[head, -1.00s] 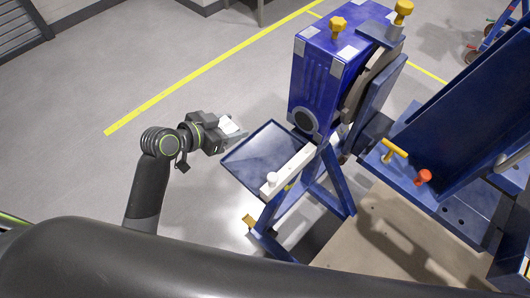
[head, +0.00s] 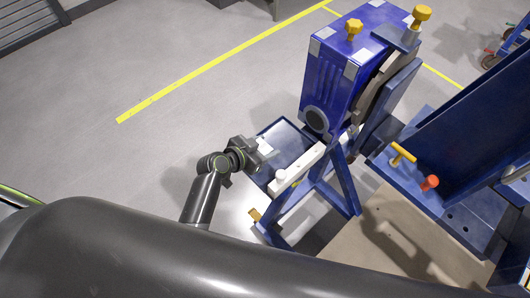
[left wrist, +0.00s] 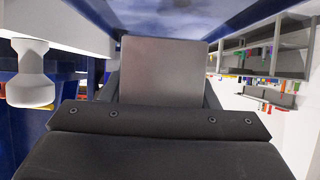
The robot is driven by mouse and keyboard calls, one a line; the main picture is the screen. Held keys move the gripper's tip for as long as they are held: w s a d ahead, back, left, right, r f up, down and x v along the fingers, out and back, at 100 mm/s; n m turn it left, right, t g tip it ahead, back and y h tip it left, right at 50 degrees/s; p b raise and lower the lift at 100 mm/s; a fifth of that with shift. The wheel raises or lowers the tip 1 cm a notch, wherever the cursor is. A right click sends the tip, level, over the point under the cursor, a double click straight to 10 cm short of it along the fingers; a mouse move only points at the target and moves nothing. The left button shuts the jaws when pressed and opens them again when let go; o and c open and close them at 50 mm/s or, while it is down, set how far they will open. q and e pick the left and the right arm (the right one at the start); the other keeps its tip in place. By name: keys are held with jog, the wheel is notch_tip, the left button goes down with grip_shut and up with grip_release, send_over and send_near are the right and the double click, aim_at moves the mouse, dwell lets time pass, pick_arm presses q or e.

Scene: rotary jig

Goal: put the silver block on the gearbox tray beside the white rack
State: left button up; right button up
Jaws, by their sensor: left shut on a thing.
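The silver block (head: 265,146) is a small pale piece at the tip of my left gripper (head: 260,147), which is shut on it. The left wrist view shows the block (left wrist: 163,70) as a flat grey face ahead of the gripper. The gearbox tray (head: 293,139) is a dark blue plate in front of the blue gearbox. The block is over the tray's left part; I cannot tell if it touches. The white rack (head: 305,162) is a bar with a round knob along the tray's right side. The block is left of it, apart. My right gripper is not in view.
The blue gearbox (head: 335,75) with yellow knobs stands behind the tray. A blue jig frame (head: 455,125) with yellow and red handles is at the right. Open grey floor with a yellow line (head: 220,62) lies to the left.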

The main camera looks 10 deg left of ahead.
pick_arm(q)
notch_tip(320, 180, down, 4)
jog(key=shift+f, duration=0.1)
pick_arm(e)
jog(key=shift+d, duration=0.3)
pick_arm(q)
jog(key=shift+f, duration=0.1)
jog(key=o, duration=1.3)
jog(key=shift+c, duration=0.2)
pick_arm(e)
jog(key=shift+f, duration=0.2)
